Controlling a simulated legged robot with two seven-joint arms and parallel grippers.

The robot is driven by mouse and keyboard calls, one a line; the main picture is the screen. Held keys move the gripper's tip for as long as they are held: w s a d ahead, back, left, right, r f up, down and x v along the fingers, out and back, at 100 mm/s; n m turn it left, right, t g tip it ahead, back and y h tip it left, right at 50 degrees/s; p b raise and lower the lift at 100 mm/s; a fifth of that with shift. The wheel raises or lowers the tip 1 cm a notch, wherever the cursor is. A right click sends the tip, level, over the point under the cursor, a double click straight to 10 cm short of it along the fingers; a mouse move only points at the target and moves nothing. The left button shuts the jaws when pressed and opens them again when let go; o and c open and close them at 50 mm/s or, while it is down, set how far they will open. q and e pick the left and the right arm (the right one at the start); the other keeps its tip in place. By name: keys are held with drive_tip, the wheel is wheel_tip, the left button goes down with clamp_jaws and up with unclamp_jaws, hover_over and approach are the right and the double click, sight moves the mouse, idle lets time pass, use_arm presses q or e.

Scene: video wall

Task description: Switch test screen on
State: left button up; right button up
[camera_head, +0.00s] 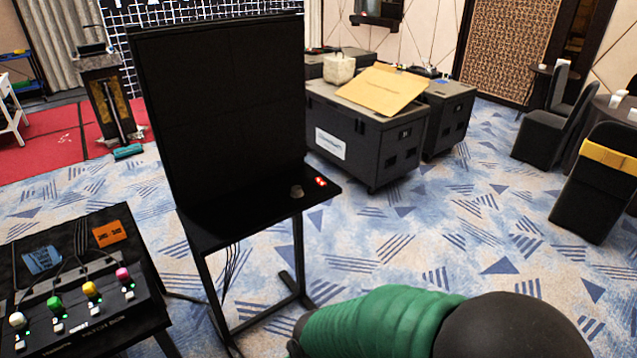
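The test screen (220,100) is a tall dark panel on a black stand in the middle left, and its face is black. Its ledge (245,222) holds a small brownish knob-like piece (296,191) and a small red and white item (321,182). A black switch box (85,318) sits on a dark table at the lower left. It has white (17,320), green (54,303), yellow (90,289) and pink (123,275) knobs, with small white switches and green lights beside them. Neither of my grippers is in view.
A blue card (41,260) and an orange card (109,233) lie behind the switch box. Cables hang under the screen ledge. Black road cases (365,135) stand behind the screen. Chairs (597,185) are at right. Patterned carpet (430,220) is open between.

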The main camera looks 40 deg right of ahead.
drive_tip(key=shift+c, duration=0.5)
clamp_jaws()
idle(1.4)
